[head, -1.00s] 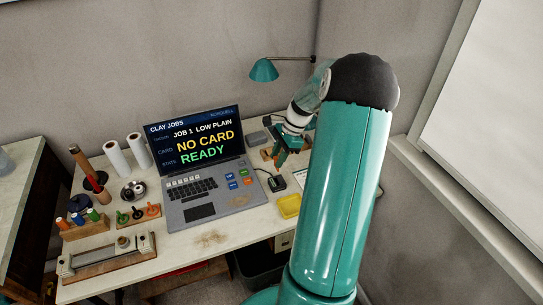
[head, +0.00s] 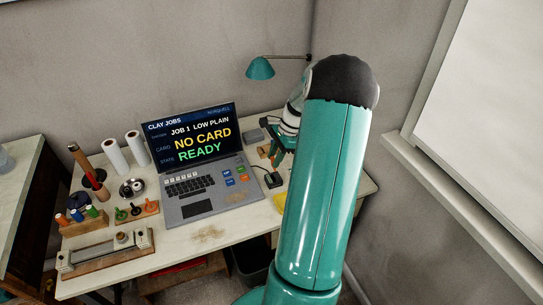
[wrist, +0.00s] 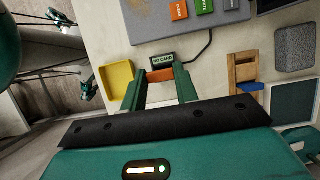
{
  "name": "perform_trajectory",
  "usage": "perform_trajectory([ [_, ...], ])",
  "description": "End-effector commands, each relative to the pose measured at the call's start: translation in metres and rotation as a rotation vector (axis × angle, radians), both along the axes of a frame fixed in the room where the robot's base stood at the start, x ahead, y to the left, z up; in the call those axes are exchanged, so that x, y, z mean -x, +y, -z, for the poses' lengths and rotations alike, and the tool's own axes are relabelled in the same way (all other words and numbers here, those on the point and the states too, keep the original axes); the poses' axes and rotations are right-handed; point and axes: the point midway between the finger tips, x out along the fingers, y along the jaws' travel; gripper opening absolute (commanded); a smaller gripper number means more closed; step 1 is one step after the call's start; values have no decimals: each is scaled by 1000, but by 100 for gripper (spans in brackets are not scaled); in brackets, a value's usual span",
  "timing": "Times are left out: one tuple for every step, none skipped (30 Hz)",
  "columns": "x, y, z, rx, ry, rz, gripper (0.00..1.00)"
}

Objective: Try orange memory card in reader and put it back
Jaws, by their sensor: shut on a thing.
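The orange memory card (wrist: 160,75) is between my gripper's green fingertips (wrist: 160,84) in the wrist view. My gripper is shut on it. The card reader (wrist: 163,59) lies just beyond the card, and its small screen reads NO CARD. I cannot tell whether the card touches the reader. The laptop screen (head: 190,137) reads JOB 1 LOW PLAIN, NO CARD, READY.
A yellow tray (wrist: 117,78) lies left of the reader in the wrist view. A wooden holder (wrist: 244,70) with a blue piece stands to the right, near a grey block (wrist: 295,47). A cable runs from the reader. A teal lamp (head: 260,69) overhangs the back.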

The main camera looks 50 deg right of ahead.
Motion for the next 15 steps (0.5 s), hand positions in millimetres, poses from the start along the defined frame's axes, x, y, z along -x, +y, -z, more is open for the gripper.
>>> perform_trajectory([
  [0,-1,2,-1,0,1,9],
  [1,-1,3,-1,0,2,9],
  [1,-1,4,-1,0,2,9],
  [1,-1,6,-1,0,2,9],
  [1,-1,8,-1,0,3,9],
  [1,-1,11,-1,0,3,9],
  [1,-1,13,-1,0,3,9],
  [1,-1,15,-1,0,3,9],
  [1,-1,19,-2,0,3,9],
  [1,-1,22,-3,0,1,9],
  [1,-1,24,-3,0,1,9],
  [0,-1,27,-1,0,1,9],
  [0,0,30,-1,0,1,9],
  [0,0,33,-1,0,0,9],
  [0,0,36,-2,1,1,9],
])
